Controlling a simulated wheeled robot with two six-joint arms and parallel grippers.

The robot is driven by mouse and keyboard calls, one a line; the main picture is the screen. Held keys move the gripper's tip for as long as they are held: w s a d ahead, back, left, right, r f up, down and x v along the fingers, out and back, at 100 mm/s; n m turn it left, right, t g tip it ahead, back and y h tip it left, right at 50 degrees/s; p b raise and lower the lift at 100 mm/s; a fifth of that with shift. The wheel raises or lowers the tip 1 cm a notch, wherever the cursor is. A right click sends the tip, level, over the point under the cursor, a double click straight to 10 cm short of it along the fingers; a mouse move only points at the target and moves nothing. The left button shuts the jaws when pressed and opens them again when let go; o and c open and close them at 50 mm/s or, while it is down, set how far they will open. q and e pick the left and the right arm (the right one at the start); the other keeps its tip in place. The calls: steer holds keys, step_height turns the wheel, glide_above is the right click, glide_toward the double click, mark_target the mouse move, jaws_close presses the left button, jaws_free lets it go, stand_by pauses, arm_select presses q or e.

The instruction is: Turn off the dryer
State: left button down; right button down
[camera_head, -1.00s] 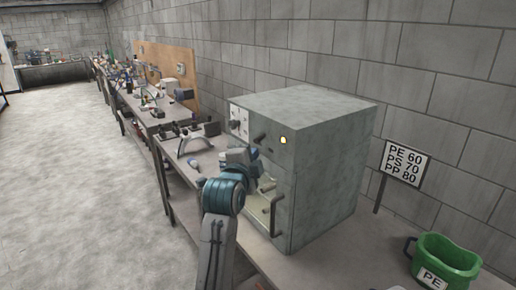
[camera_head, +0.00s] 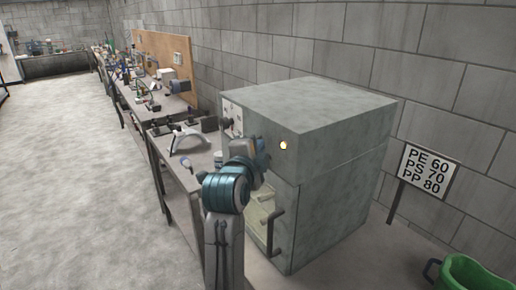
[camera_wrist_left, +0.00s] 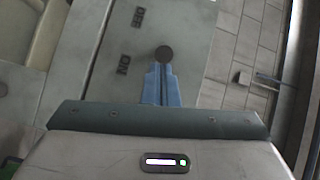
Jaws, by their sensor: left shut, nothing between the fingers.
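My left gripper (camera_head: 262,157) is at the upper front of the dryer, left of the light, and hides part of the panel. In the left wrist view its blue fingers (camera_wrist_left: 160,84) are shut and empty, with the tips right at a round dark knob (camera_wrist_left: 164,53). I cannot tell whether they touch it. An ON mark (camera_wrist_left: 124,65) and a second mark (camera_wrist_left: 138,17), seen turned, are left of the knob. My right gripper is out of view.
A handle (camera_head: 275,231) sticks out from the dryer's lower front, below my arm. A sign (camera_head: 427,171) and a green bucket (camera_head: 465,275) stand to the right. Benches with tools (camera_head: 150,100) run along the wall behind; the floor at left is clear.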

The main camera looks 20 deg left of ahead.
arm_select(q)
steer(key=shift+s+r, duration=0.15)
steer(key=shift+s, duration=0.05)
steer(key=shift+a+m+h, duration=0.3)
steer(key=shift+h, duration=0.2)
